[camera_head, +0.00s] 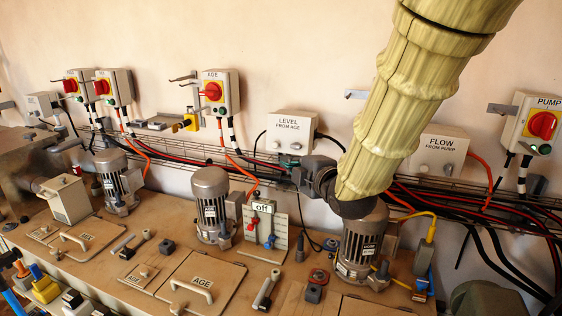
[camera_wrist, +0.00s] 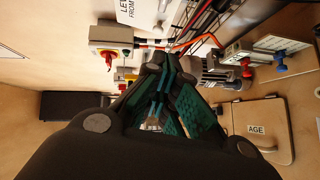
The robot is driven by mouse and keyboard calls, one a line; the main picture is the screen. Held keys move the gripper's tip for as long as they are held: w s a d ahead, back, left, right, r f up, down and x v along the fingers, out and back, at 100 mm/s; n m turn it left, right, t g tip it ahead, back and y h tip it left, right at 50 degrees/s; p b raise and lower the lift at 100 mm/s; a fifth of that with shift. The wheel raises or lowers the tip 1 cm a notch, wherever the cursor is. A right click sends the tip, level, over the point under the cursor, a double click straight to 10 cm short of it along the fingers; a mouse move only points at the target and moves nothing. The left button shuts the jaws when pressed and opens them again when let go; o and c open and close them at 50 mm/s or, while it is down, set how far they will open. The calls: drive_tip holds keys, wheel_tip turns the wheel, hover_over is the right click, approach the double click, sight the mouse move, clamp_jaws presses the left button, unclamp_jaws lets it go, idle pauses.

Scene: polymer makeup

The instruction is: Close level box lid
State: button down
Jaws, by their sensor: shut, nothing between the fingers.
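The level box (camera_head: 292,134) is a white box on the wall, labelled LEVEL FROM AGE, with two round knobs low on its front. Its front lid looks flat against the box, and I see no gap. Its lettered face also shows in the wrist view (camera_wrist: 145,12), cut off by the top edge. My gripper (camera_head: 299,176) is below the box's lower right part, apart from its front as far as I can tell. In the wrist view, my gripper (camera_wrist: 156,66) has its green-padded fingers together at the tips, with nothing between them.
A red-knobbed AGE switch box (camera_head: 221,92) hangs left of the level box, and a FLOW box (camera_head: 436,149) right of it. A cable tray (camera_head: 190,152) runs below. Motors (camera_head: 211,206) and an on/off panel (camera_head: 265,232) stand on the wooden bench (camera_head: 235,262).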

drive_tip(key=p, duration=0.5)
approach(274, 150)
drive_tip(key=w+a, duration=0.2)
drive_tip(key=a, duration=0.1)
drive_tip(key=shift+w+d+f+p, duration=0.1)
drive_tip(key=shift+w+d+p, duration=0.15)
drive_tip(key=shift+w, duration=0.3)
drive_tip(key=shift+w+d+f+p, duration=0.1)
drive_tip(key=shift+w+d+p, duration=0.15)
drive_tip(key=shift+w, duration=0.35)
drive_tip(key=shift+f+b, duration=0.2)
drive_tip(key=shift+b, duration=0.2)
